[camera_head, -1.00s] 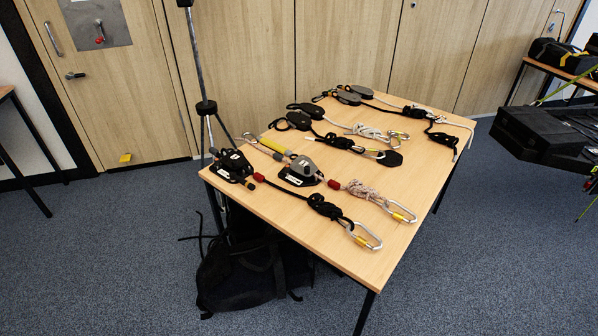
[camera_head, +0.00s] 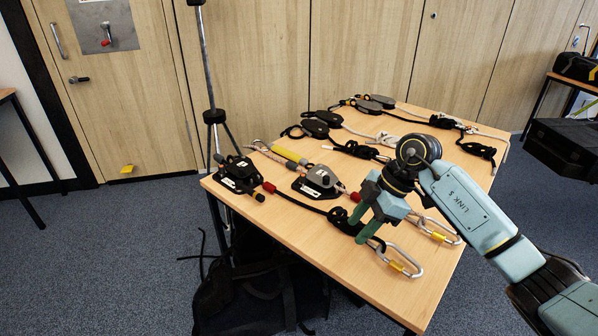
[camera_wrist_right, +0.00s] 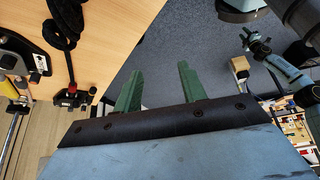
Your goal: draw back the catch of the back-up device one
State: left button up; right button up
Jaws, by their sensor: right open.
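Two rope devices lie at the table's left end in the head view: a black one (camera_head: 238,172) near the corner and a grey-topped one (camera_head: 318,182) beside it. I cannot tell which is device one, and their catches are too small to make out. In the right wrist view, a device (camera_wrist_right: 25,50) shows at the left edge and a red-marked black one (camera_wrist_right: 72,98) near the table edge. My right gripper (camera_head: 362,222) is open above the black rope bundle, right of both devices; in the wrist view its fingers (camera_wrist_right: 160,72) have nothing between them.
The wooden table (camera_head: 300,235) also bears carabiners (camera_head: 400,262), rope bundles and pulleys (camera_head: 315,128). A stand (camera_head: 212,115) rises by its left corner and a black bag (camera_head: 250,295) lies below. A teal arm, apparently my left, shows in the wrist view (camera_wrist_right: 285,72).

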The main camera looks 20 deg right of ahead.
aim_at(304, 181)
jog(key=z, duration=0.1)
jog(key=i, duration=1.15)
jog(key=u, duration=0.1)
